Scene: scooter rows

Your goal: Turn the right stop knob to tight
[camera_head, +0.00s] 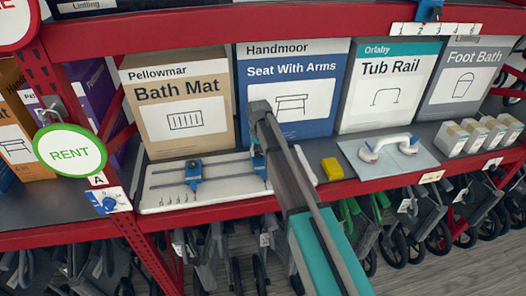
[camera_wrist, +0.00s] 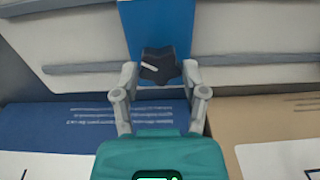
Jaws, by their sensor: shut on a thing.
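A white board (camera_head: 155,200) with two grey rails lies on the red-edged shelf and carries two blue stops. The left stop (camera_head: 193,176) has a dark knob and is clear of my arm. The right stop (camera_head: 259,167) is partly hidden behind my gripper (camera_head: 260,146). In the wrist view the blue stop (camera_wrist: 156,22) bears a black lobed knob (camera_wrist: 158,67) with a white pointer mark toward the picture's left. My gripper (camera_wrist: 160,76) has one finger on each side of this knob and is shut on it. Any tight or loose marking cannot be read.
Boxes stand behind: Bath Mat (camera_head: 178,110), Seat With Arms (camera_head: 300,100), Tub Rail (camera_head: 388,95) and Foot Bath (camera_head: 462,85). A yellow block (camera_head: 332,169) and a white grab handle (camera_head: 392,148) on a panel lie to the right. The red shelf edge (camera_head: 340,190) runs along the front.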

